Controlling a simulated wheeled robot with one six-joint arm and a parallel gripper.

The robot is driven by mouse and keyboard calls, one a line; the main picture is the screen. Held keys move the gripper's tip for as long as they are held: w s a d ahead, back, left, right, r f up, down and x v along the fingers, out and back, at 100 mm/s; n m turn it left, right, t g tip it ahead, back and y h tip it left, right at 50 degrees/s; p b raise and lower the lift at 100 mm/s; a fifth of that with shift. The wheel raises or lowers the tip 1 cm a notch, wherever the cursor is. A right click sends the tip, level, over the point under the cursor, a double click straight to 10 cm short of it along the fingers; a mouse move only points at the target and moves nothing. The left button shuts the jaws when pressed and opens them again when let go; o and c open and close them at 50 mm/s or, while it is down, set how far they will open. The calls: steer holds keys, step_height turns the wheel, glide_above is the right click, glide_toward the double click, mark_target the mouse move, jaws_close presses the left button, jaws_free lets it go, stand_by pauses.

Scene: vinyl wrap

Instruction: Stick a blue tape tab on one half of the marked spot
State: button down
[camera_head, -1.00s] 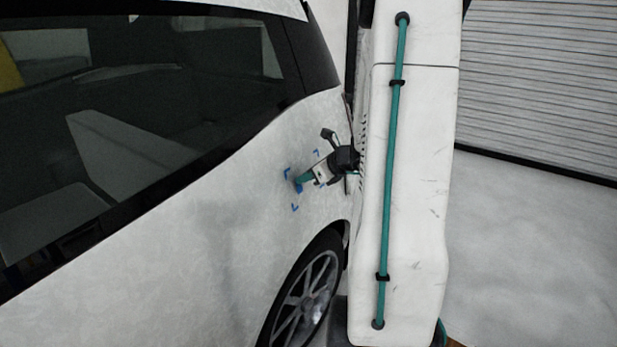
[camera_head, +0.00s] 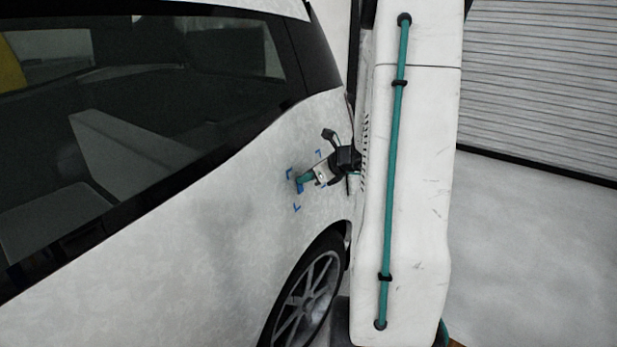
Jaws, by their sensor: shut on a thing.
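The marked spot is a set of small blue corner marks (camera_head: 290,173) on the white rear side panel of the car (camera_head: 215,220), above the rear wheel. My gripper (camera_head: 300,182) reaches in from the right, and its tip is at the left half of the marked area. It is shut on a small blue tape tab (camera_head: 299,188), which shows at the fingertips. The tab is at or very close to the panel; I cannot tell whether it touches. Part of the marked spot is hidden behind my gripper.
The rear wheel (camera_head: 308,295) is below the spot and the dark side window (camera_head: 150,110) is above left. A ribbed shutter (camera_head: 545,90) stands at the right, with open pale floor (camera_head: 530,250) before it. My white arm column stands close to the car.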

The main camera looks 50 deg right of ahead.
steer(key=c, duration=1.2)
jaws_free()
steer(key=shift+w, duration=0.1)
steer(key=a+v, duration=0.1)
steer(key=v, duration=0.6)
steer(key=shift+s+d+r, duration=0.2)
steer(key=shift+s+d, duration=0.2)
steer(key=shift+d, duration=0.15)
